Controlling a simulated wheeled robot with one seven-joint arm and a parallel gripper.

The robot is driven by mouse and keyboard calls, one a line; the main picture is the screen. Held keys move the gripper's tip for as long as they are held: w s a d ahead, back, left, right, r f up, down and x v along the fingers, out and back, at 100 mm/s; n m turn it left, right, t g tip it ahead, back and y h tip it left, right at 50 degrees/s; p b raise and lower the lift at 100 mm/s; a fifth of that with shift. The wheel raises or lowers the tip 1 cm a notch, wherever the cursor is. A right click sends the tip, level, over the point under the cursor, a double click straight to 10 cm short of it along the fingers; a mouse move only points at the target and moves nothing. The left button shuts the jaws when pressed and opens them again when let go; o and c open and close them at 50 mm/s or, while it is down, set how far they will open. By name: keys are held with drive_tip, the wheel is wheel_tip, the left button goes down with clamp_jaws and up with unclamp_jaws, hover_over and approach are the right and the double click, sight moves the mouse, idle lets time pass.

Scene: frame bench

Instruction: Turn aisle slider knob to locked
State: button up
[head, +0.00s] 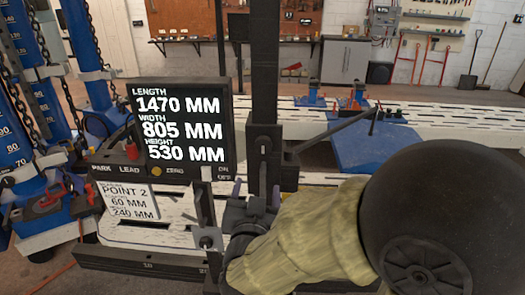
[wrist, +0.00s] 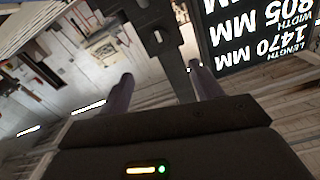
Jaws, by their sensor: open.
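My gripper (head: 256,191) is open, with its two purple fingers spread just in front of the tall black post (head: 265,70). In the wrist view my gripper (wrist: 160,72) has a dark grey bar with a hole (wrist: 158,38) in front of and between its fingers; I see no firm grip. A black block with a small round knob (head: 264,145) sits on the post just above my gripper. A second small grey knob (head: 207,241) is on a thin upright left of my gripper. I cannot tell which is the aisle slider knob, nor any lock marking.
A black display (head: 180,125) reads length 1470, width 805, height 530 mm. A smaller sign (head: 130,202) reads Point 2. Blue posts with chains (head: 30,70) stand at left. A white slotted bench (head: 440,118) and blue plate (head: 375,146) lie behind my arm.

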drive_tip(key=p, duration=1.1)
approach(263, 149)
drive_tip(key=w, duration=0.9)
drive_tip(key=shift+w+d+r, duration=0.1)
drive_tip(key=shift+w, duration=0.25)
drive_tip(key=shift+b, duration=0.3)
drive_tip(key=c, duration=1)
